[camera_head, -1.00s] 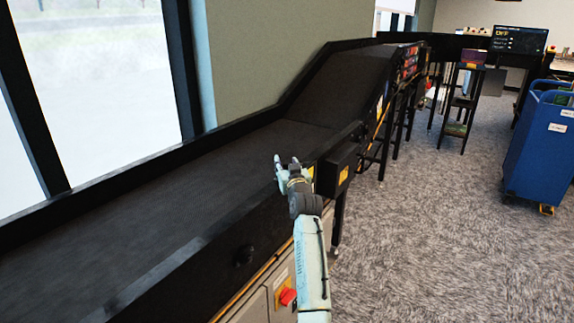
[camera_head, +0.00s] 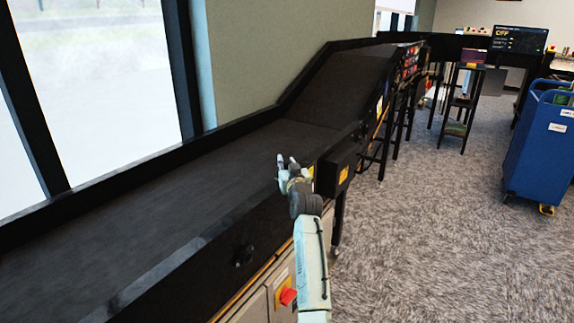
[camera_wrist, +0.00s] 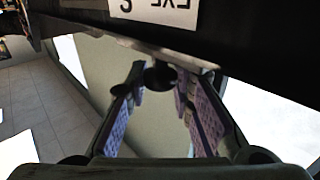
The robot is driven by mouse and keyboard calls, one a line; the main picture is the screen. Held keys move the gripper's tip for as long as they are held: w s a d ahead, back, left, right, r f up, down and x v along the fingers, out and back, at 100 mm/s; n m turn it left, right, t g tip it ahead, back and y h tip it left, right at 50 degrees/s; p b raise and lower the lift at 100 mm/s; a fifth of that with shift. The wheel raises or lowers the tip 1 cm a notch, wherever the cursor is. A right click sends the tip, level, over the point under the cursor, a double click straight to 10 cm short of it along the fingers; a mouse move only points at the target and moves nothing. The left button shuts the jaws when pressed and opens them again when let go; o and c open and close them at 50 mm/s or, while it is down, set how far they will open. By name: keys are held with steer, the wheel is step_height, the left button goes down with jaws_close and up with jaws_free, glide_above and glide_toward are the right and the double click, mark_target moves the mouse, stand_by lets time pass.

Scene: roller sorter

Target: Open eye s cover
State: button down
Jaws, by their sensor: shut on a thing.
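My gripper (camera_head: 287,162) is at the near side wall of the black conveyor, next to a black box on the rail. In the wrist view, my gripper (camera_wrist: 160,88) has its two purple-padded fingers on either side of a small dark round knob (camera_wrist: 160,74) and is shut on it. The knob sits under a dark panel edge. A white label (camera_wrist: 160,10) with black letters, upside down and partly cut off, is on that dark panel; it seems to read EYE. The cover's own outline is hard to make out. In the head view, the knob is not visible.
The conveyor belt (camera_head: 160,195) runs along the window and rises to the back. A red switch (camera_head: 287,296) is on the cabinet below it. A blue cart (camera_head: 537,150) stands at the right. The carpet between is clear.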

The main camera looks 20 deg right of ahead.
step_height(320, 180, up, 12)
steer(key=p, duration=0.3)
steer(key=c, duration=1.7)
jaws_free()
steer(key=shift+o, duration=1.3)
steer(key=shift+f, duration=0.15)
steer(key=shift+s, duration=0.1)
steer(key=s+a, duration=0.1)
steer(key=s, duration=1)
steer(key=shift+s+a, duration=0.25)
steer(key=shift+s, duration=0.15)
